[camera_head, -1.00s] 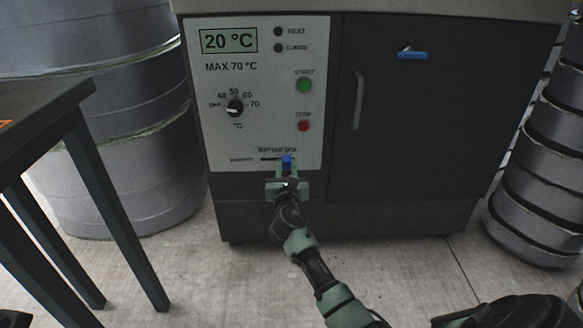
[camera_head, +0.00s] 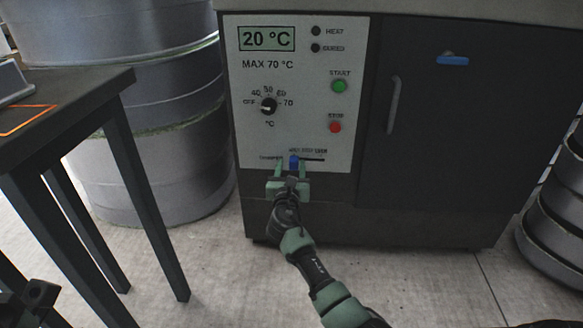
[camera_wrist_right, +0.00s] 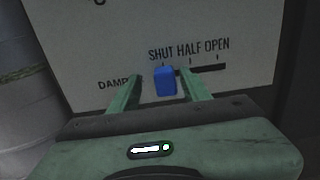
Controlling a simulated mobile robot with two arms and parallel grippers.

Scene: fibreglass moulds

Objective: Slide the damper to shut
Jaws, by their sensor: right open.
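The damper's blue slider knob (camera_head: 294,161) sits at the left end of its slot, low on the white control panel (camera_head: 300,120). In the right wrist view the knob (camera_wrist_right: 165,81) is under the SHUT mark, and the dark slot runs free to its right under HALF and OPEN. My right gripper (camera_head: 291,169) is open, with one green finger on each side of the knob. In the right wrist view the right finger of the gripper (camera_wrist_right: 161,77) is close to the knob; I cannot tell whether it touches. There is a gap at the left finger.
The panel also carries a dial (camera_head: 268,106), a green START button (camera_head: 339,86) and a red button (camera_head: 335,127). A dark cabinet door with a handle (camera_head: 394,105) is to the right. A dark table (camera_head: 75,88) stands at left; grey drums (camera_head: 180,150) are behind it.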

